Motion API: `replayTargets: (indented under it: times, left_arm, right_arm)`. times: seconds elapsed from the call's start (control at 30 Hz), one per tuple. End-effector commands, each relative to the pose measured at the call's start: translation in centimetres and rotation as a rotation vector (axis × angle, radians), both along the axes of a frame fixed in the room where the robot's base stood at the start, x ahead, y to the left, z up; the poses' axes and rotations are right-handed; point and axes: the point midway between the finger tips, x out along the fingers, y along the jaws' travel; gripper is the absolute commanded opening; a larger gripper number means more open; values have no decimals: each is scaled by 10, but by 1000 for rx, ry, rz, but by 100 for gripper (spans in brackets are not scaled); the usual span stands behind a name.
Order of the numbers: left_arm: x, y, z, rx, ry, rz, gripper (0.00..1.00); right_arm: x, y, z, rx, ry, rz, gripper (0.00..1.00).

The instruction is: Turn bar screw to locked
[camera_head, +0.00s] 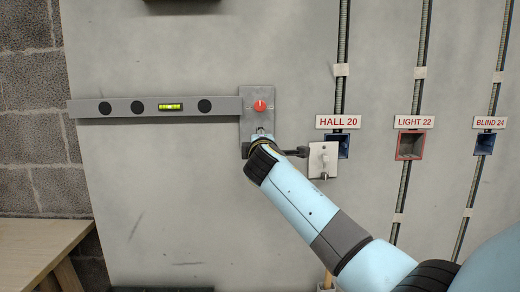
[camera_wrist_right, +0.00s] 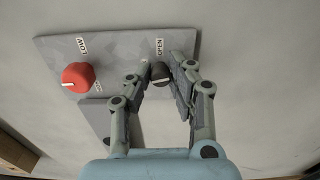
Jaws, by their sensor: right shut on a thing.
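A grey plate (camera_head: 257,91) is fixed on the wall at the right end of a long grey bar (camera_head: 215,110); the plate also shows in the wrist view (camera_wrist_right: 120,48). It carries a red knob (camera_head: 260,105) with a white line, seen at left in the wrist view (camera_wrist_right: 77,77). A dark round knob (camera_wrist_right: 160,72) with a pale mark sits on the same plate, by a small label. My right gripper (camera_wrist_right: 164,74) is shut on this dark knob, a finger on each side. In the head view my wrist covers the plate's lower part and the dark knob. My left gripper is out of view.
The bar holds a yellow-green level vial (camera_head: 170,107). To the right are wall boxes labelled HALL 20 (camera_head: 343,145), LIGHT 22 (camera_head: 410,146) and BLIND 24 (camera_head: 485,144), below vertical conduits. A pale switch plate (camera_head: 322,160) is close to my wrist. A wooden table (camera_head: 40,245) stands lower left.

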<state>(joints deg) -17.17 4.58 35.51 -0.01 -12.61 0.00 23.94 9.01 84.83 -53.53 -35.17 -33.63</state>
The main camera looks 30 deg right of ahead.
Motion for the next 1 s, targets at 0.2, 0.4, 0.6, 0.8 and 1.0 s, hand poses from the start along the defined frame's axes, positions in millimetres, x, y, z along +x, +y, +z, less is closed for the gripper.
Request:
replayTargets:
  times: [0.2, 0.4, 0.6, 0.8, 1.0]
  left_arm:
    - [-2, 0, -15, 0, 3, 0, 48]
    - [-2, 0, -21, 0, 4, 0, 48]
    - [-2, 0, -23, 0, 4, 0, 48]
    - [-2, 0, -23, 0, 4, 0, 48]
    - [-2, 0, -23, 0, 4, 0, 48]
  right_arm:
    - [-1, 0, -6, 120, -66, -2, 0]
    - [-1, 0, -5, 187, -105, -2, 0]
    - [-1, 0, -5, 216, -123, -2, 0]
    - [-1, 0, -5, 221, -125, -2, 0]
    - [-1, 0, -5, 221, -125, -3, 0]
